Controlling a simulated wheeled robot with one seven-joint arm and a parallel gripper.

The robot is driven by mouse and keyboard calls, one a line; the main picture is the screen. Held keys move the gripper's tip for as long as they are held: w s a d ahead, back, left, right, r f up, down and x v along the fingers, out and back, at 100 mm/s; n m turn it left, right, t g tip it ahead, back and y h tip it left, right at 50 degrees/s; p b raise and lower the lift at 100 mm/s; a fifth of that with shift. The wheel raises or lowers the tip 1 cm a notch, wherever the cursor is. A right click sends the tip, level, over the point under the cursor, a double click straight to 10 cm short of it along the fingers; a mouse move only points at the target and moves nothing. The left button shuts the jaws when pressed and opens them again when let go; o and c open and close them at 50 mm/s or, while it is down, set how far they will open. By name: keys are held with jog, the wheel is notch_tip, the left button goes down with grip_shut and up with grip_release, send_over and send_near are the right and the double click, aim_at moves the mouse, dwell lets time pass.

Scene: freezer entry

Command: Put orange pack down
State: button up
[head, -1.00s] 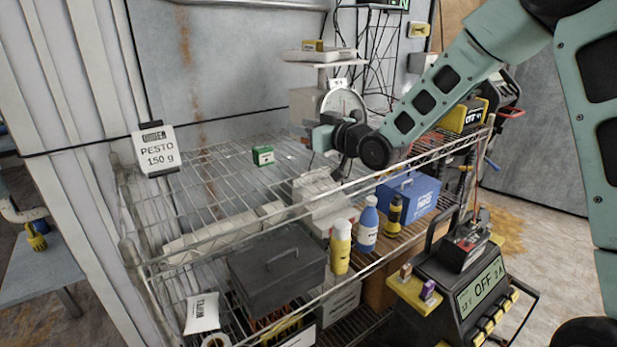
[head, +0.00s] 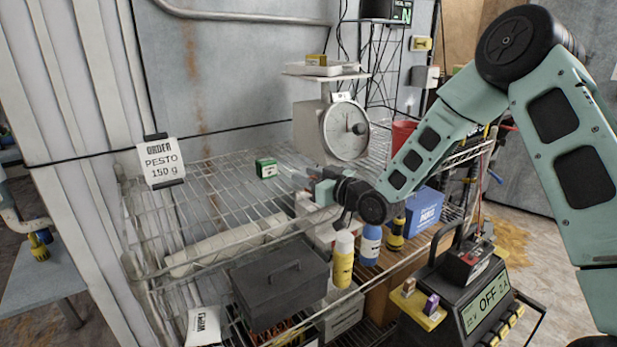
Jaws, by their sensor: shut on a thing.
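My gripper (head: 300,180) is over the wire shelf, right of a small green pack (head: 266,168) and in front of the dial scale (head: 345,128). Its fingers point left and are small and blurred. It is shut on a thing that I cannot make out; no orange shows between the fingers. The green pack rests on the shelf, apart from the gripper. A small mustard-yellow pack (head: 316,60) lies on the tray on top of the scale. I cannot tell whether it is the orange pack.
The wire shelf (head: 190,205) has free room left of the green pack. An order card (head: 161,162) reads "PESTO 150 g". Below are a dark toolbox (head: 280,275), a yellow bottle (head: 343,260) and a blue box (head: 424,207). A meter (head: 475,290) stands at the front right.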

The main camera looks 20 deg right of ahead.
jog(key=shift+f, duration=0.2)
jog(key=o, duration=1)
jog(key=shift+s+d+r, duration=0.1)
jog(key=v, duration=0.5)
jog(key=b+v, duration=0.1)
jog(key=v, duration=1.1)
jog(key=shift+f, duration=0.25)
